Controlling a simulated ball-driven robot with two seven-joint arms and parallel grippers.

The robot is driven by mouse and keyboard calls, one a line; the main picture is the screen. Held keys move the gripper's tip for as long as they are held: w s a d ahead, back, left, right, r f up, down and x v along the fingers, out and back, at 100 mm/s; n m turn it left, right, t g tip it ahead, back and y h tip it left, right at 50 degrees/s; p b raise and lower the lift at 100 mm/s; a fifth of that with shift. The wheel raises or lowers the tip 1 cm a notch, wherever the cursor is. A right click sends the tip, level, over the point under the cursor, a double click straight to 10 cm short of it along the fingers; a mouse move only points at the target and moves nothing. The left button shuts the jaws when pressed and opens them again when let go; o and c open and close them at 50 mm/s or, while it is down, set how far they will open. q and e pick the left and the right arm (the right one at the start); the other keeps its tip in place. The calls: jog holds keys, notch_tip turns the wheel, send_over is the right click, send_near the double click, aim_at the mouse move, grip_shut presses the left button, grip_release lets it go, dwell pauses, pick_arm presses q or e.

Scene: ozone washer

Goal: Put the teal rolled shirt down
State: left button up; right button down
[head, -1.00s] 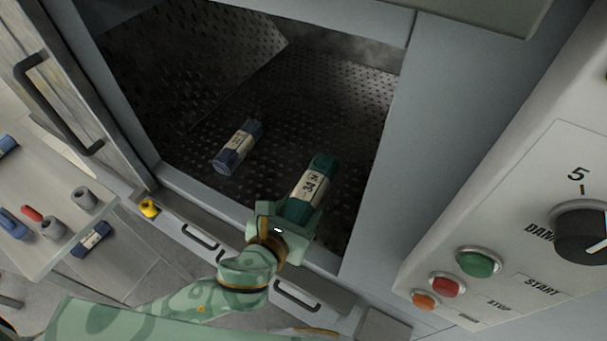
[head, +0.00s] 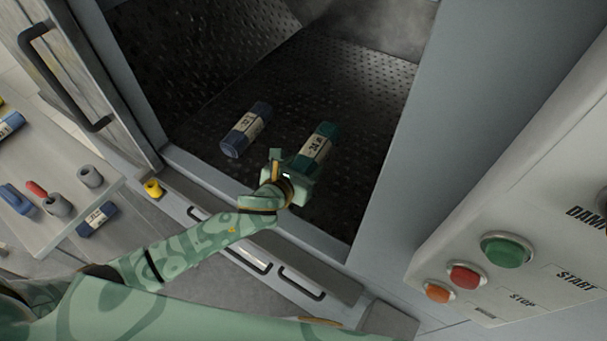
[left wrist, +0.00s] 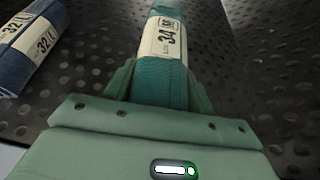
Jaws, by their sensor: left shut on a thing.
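The teal rolled shirt (head: 326,131) with a cream label is inside the washer chamber, above or on its dark dotted floor; I cannot tell whether it touches. My left gripper (head: 302,168) is shut on its near end. In the left wrist view the shirt (left wrist: 161,78) lies between the two fingers of the gripper (left wrist: 158,85), its label reading 34. A navy rolled garment (head: 246,130) lies on the chamber floor to the left, apart from the teal shirt; it also shows in the left wrist view (left wrist: 32,45). My right gripper is not in view.
The chamber floor (head: 349,83) is free behind and right of the shirt. The front sill and right wall (head: 397,150) bound the opening. A control panel with a green button (head: 506,250) stands right. A table (head: 45,232) with rolls and spools is at left.

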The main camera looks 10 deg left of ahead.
pick_arm(q)
jog(key=f, duration=0.1)
jog(key=w+f, duration=0.1)
jog(key=f+b, duration=0.1)
jog(key=f, duration=0.1)
jog(key=shift+w+a, duration=0.2)
jog(key=shift+w, duration=0.1)
jog(key=shift+f, duration=0.15)
jog(key=shift+f, duration=0.2)
jog(key=o, duration=1.1)
